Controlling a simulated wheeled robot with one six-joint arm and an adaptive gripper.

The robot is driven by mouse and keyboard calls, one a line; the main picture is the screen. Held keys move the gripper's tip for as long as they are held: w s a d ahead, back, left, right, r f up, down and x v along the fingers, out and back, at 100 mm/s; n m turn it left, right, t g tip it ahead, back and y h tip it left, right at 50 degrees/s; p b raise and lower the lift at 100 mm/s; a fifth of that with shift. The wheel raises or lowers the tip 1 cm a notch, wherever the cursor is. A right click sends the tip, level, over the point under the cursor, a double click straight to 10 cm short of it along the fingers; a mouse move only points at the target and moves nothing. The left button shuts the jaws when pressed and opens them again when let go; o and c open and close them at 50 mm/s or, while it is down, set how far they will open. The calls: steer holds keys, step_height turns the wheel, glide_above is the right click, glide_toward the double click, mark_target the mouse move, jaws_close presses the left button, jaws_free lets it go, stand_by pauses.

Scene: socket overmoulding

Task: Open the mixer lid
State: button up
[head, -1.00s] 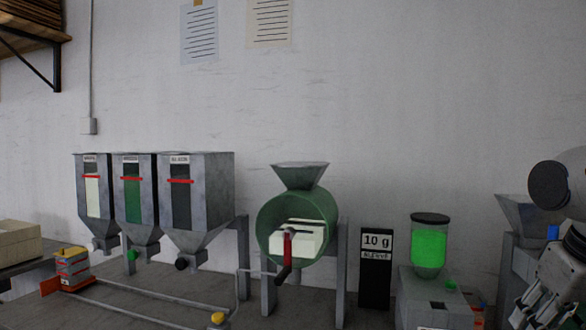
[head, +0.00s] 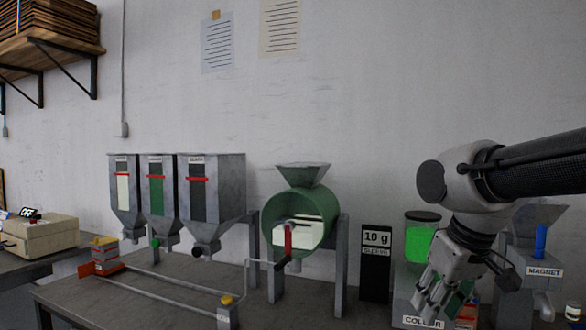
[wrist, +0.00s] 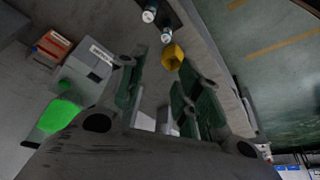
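The mixer is a green drum (head: 273,215) on a grey stand, with a grey hopper (head: 303,176) on top. Its round front shows a pale block-like shape inside and a red handle (head: 288,238) with a dark grip low at the front. I cannot tell for certain which part is the lid. My gripper (head: 432,298) is to the right of the mixer, in front of the colour unit, pointing down and apart from the mixer. In the wrist view its two green-padded fingers (wrist: 158,95) are spread with nothing held between them. The mixer is not clear in the wrist view.
The colour unit (head: 409,311) with a green-filled jar (head: 418,243) is close behind my gripper. A black "10 g" sign (head: 375,268) stands between it and the mixer. Three grey hoppers (head: 212,205) stand left. A magnet unit (head: 543,272) is right. A yellow object (wrist: 173,57) shows beyond my fingers.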

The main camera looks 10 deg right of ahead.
steer(key=m+t+y, duration=0.9)
steer(key=m+t, duration=0.1)
steer(key=m, duration=0.4)
glide_toward(292, 166)
steer(key=x, duration=1.1)
steer(key=shift+w+a, duration=0.1)
jaws_close()
